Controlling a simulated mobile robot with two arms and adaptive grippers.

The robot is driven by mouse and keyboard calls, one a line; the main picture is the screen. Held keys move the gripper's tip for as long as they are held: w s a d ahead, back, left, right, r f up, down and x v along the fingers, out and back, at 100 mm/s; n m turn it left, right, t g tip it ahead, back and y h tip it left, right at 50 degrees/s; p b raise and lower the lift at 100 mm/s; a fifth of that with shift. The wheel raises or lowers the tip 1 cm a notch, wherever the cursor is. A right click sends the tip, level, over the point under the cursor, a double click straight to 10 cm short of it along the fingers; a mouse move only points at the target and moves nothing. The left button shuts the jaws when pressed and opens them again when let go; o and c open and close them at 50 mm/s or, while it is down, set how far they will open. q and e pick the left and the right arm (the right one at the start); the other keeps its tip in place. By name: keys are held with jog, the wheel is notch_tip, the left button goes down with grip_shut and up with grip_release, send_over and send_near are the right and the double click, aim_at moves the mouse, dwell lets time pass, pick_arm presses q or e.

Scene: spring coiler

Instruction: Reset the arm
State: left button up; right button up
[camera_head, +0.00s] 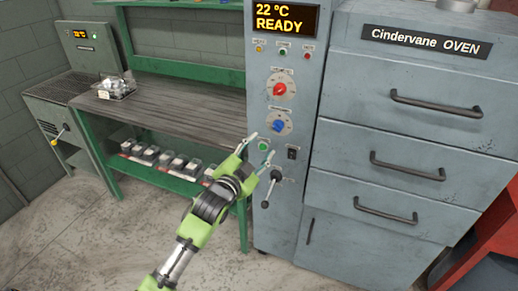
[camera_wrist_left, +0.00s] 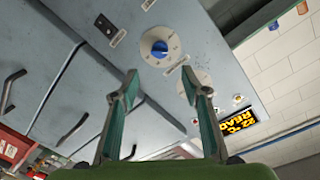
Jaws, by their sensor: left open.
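My left arm (camera_head: 207,208) reaches up from the bottom of the head view. Its left gripper (camera_head: 260,147) is open and empty in front of the oven's control panel. In the left wrist view the two fingers of the left gripper (camera_wrist_left: 159,77) stand apart with nothing between them. The blue knob (camera_head: 278,126) is just above the fingers in the head view; it also shows in the left wrist view (camera_wrist_left: 160,48). My right gripper is not in view.
The grey Cindervane oven (camera_head: 410,104) has handled drawers at right. Its panel has a READY display (camera_head: 280,20), red knob (camera_head: 279,90), black switch (camera_head: 291,153) and black-knobbed lever (camera_head: 271,176). A green-framed workbench (camera_head: 175,103) stands left; the floor before it is clear.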

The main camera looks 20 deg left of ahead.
pick_arm(q)
jog(key=shift+f, duration=0.1)
dwell(0.4)
jog(key=s+f+n+g, duration=0.1)
jog(key=s+f+g, duration=0.1)
jog(key=f, duration=0.9)
jog(key=s+f+n+g, duration=0.1)
jog(key=s+f+g, duration=0.1)
jog(key=f, duration=0.9)
jog(key=s+a+f+n+g, duration=0.1)
jog(key=s+f+g, duration=0.1)
jog(key=s+f, duration=0.7)
jog(key=s+f+n+g, duration=0.1)
jog(key=s+f+g, duration=0.35)
jog(key=f, duration=0.85)
jog(key=s+f+g, duration=0.2)
jog(key=s+f, duration=0.4)
jog(key=s, duration=0.7)
jog(key=s+f+n+g, duration=0.1)
jog(key=s+f, duration=0.5)
jog(key=s, duration=0.8)
jog(key=s+d+f+n+g+y, duration=0.1)
jog(key=s+f+g, duration=0.2)
jog(key=s+f, duration=0.4)
jog(key=s, duration=0.6)
jog(key=shift+s, duration=0.35)
jog(key=shift+r, duration=0.1)
